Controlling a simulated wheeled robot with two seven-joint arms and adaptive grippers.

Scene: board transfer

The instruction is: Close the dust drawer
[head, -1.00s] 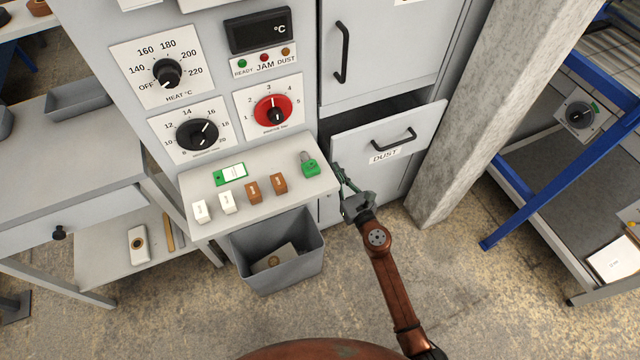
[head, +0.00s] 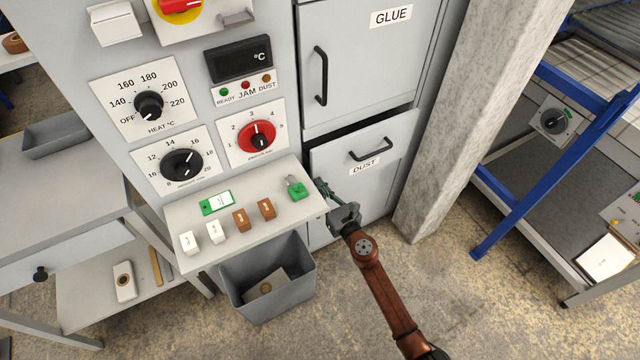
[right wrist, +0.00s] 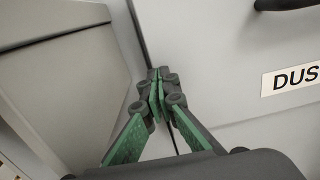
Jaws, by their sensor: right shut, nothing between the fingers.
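The dust drawer (head: 390,145) is a grey front with a black bar handle and a DUST label, low in the cabinet. It stands slightly out, with a narrow dark gap along its top edge. In the right wrist view its front (right wrist: 220,80) fills the right side, with part of the label and handle. My right gripper (head: 320,186) is shut and empty at the lower left of the drawer front. Its green fingers (right wrist: 156,78) point at the drawer's left edge in the right wrist view; I cannot tell if they touch. My left gripper is not in view.
A shelf (head: 180,215) with small blocks and a green tag juts out left of my right gripper. A grey bin (head: 300,290) stands under it. The GLUE door (head: 370,60) is above the drawer. A concrete pillar (head: 440,120) stands to the right.

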